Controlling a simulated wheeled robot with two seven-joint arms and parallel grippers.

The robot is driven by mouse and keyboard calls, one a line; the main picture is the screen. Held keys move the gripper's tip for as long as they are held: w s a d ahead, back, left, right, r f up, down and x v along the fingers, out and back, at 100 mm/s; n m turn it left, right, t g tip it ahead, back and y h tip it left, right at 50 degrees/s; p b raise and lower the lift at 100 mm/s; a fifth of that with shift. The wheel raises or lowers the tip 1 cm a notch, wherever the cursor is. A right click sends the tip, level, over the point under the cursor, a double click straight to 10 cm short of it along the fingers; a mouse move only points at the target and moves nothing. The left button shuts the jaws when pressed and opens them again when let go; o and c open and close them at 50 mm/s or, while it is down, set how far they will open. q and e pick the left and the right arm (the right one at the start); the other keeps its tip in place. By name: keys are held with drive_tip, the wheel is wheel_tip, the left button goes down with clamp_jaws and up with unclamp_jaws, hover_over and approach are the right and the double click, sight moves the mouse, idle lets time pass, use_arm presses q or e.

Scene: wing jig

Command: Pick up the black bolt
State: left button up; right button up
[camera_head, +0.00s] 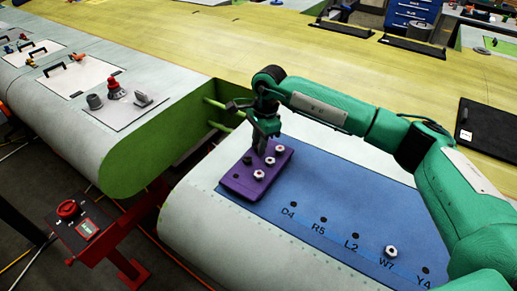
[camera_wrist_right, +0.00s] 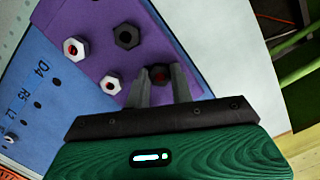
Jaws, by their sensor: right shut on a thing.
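My right gripper (camera_head: 262,146) points down over the purple tray (camera_head: 237,187). In the right wrist view its fingers (camera_wrist_right: 161,84) are closed around a black bolt (camera_wrist_right: 159,73) with a dark reddish centre, at the tray's edge. Fingers partly hide this bolt, and I cannot tell whether it is clear of the tray. A second dark bolt (camera_wrist_right: 127,36) stands apart on the tray; it also shows in the head view (camera_head: 247,160). White bolts (camera_wrist_right: 75,48) stand on the tray too, one of them (camera_wrist_right: 111,84) close beside the fingers. My left gripper is not in view.
The tray lies on a blue mat (camera_head: 310,185) with holes labelled D4, R5, L2, W7 and Y4. A white bolt (camera_head: 391,251) sits by W7. Green wing ribs (camera_head: 222,115) are behind the gripper. A red control box (camera_head: 76,221) stands at the lower left.

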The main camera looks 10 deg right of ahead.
drive_tip(key=shift+r, duration=0.1)
drive_tip(key=shift+w+r+b, duration=0.1)
drive_tip(key=shift+r+b, duration=0.35)
drive_tip(key=shift+r, duration=0.15)
wheel_tip(320, 180, up, 19)
drive_tip(key=b, duration=0.5)
drive_tip(key=shift+f+b, duration=0.15)
drive_tip(key=shift+b, duration=0.25)
drive_tip(key=shift+f, duration=0.1)
